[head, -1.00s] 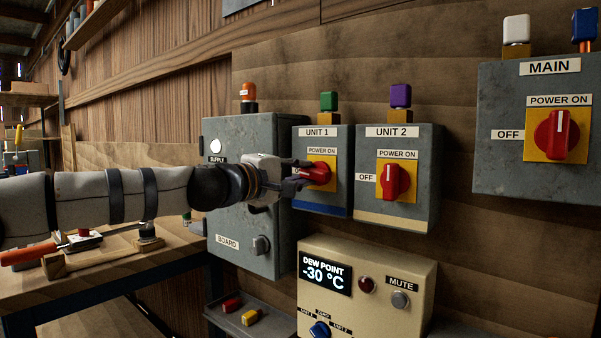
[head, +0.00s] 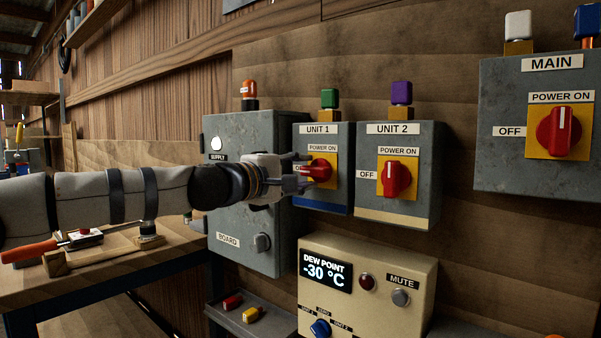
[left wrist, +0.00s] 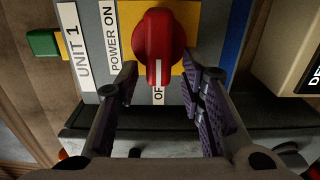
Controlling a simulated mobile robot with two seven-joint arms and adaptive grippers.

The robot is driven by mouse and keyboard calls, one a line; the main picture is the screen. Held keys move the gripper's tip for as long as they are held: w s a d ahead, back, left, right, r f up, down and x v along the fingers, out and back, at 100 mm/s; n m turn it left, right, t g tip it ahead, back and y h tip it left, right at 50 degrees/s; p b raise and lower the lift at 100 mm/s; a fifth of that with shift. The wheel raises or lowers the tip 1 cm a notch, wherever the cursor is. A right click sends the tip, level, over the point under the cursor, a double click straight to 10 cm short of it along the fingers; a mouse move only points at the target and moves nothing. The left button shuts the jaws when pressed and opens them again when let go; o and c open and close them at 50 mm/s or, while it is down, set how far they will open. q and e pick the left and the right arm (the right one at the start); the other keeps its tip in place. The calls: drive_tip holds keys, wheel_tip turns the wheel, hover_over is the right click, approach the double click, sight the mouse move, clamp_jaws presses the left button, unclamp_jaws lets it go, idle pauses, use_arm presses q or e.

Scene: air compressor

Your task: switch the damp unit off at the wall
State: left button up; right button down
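The UNIT 1 switch box (head: 335,196) has a red knob (head: 320,170) on a yellow plate; in the left wrist view the knob (left wrist: 160,45) has its white line toward the partly hidden OFF label. My left gripper (head: 307,171) is at this knob, fingers apart on either side with gaps, not clamping it. The UNIT 2 box (head: 425,185) has its red knob (head: 396,179) upright, line toward POWER ON. The dew point panel (head: 415,275) reads -30 °C; its blue selector (head: 320,328) is cut off by the frame edge, direction unclear. My right gripper is not in view.
The MAIN box (head: 500,160) at the right has its red knob (head: 558,132) upright. The grey supply board (head: 235,200) stands behind my left gripper. A tray (head: 270,328) with small red and yellow pieces lies below. A workbench (head: 120,279) is at the left.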

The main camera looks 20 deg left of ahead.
use_arm(q)
drive_tip(key=v, duration=1.2)
